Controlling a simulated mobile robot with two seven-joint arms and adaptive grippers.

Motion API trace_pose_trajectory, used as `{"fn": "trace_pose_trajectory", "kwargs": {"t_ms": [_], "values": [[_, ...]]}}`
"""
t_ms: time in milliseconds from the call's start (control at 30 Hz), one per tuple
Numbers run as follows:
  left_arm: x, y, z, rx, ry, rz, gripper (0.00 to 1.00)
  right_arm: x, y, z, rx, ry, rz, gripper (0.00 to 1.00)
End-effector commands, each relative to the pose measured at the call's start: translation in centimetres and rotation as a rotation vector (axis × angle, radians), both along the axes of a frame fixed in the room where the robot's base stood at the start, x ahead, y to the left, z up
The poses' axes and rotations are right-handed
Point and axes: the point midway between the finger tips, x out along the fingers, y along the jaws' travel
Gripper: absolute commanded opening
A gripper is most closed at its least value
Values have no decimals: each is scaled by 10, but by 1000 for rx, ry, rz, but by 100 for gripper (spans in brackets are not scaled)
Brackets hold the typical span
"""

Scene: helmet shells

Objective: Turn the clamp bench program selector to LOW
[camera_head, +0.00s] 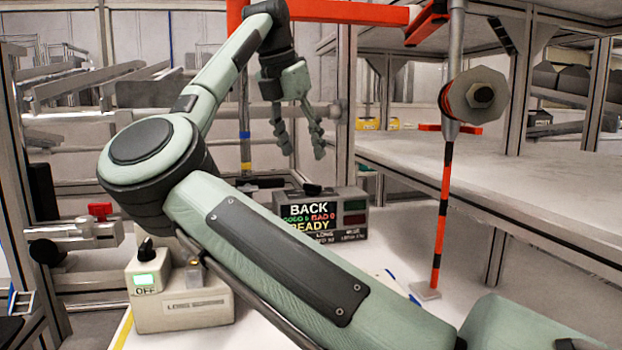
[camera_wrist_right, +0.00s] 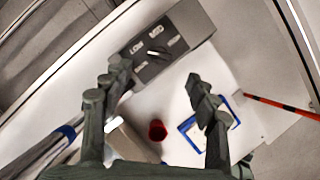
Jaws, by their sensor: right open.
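The grey console (camera_head: 349,196) stands on the white table in the head view, its screen reading BACK and READY. A dark selector knob (camera_head: 312,189) sits on its top. In the right wrist view the console (camera_wrist_right: 196,22) shows LOW and MED labels beside the knob (camera_wrist_right: 157,54); I cannot tell its exact setting. My right gripper (camera_head: 303,146) is open and empty, pointing down above the console. Its spread fingers also show in the right wrist view (camera_wrist_right: 158,92), apart from the knob. My left gripper is not in view.
A beige box (camera_head: 180,309) with an OFF display stands front left. A red-black striped pole (camera_head: 442,215) stands right of the console. My right arm hides the middle of the table.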

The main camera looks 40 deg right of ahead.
Motion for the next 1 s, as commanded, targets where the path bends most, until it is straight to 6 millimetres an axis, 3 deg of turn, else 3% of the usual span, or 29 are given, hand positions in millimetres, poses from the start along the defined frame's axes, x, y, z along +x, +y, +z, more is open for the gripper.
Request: {"fn": "trace_pose_trajectory", "kwargs": {"t_ms": [500, 867, 1000], "values": [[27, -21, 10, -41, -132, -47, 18, 5, -26, -65, 2, 1, -3, 59], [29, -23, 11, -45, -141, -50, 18, 5, -29, -71, 0, -1, -2, 59], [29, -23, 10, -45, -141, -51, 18, 5, -29, -70, 0, -1, -2, 41]]}}
